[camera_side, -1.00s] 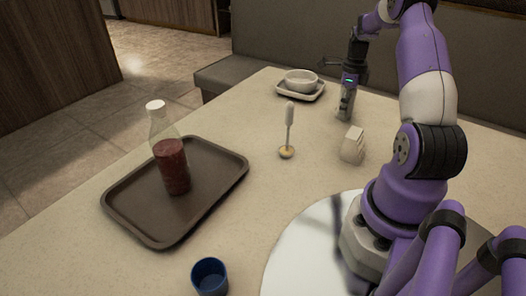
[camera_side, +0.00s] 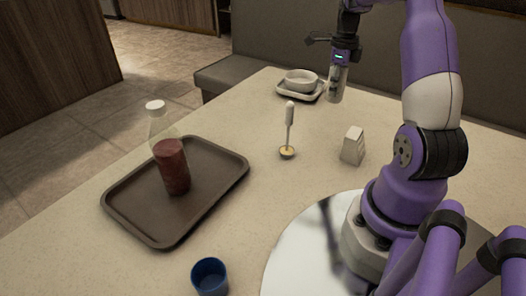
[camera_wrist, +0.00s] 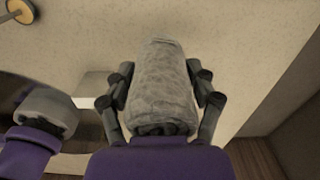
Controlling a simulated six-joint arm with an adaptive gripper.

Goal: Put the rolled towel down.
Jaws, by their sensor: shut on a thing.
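The rolled towel (camera_wrist: 160,92) is a pale grey, rough cloth roll, seen close up in the wrist view. My gripper (camera_wrist: 160,72) is shut on it, with one dark finger against each side. In the side view my gripper (camera_side: 338,82) points down at the far side of the table, and the towel shows small and partly covered between the fingers. It appears to be held above the tabletop, clear of the white bowl to its left.
A white bowl (camera_side: 301,79) sits on a small tray (camera_side: 287,96) at the back. A honey-dipper-like tool (camera_side: 289,128), a white block (camera_side: 353,146), a red sauce bottle (camera_side: 172,166) on a brown tray (camera_side: 141,229) and a blue cup (camera_side: 209,276) stand around. The table (camera_side: 255,190) is clear between them.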

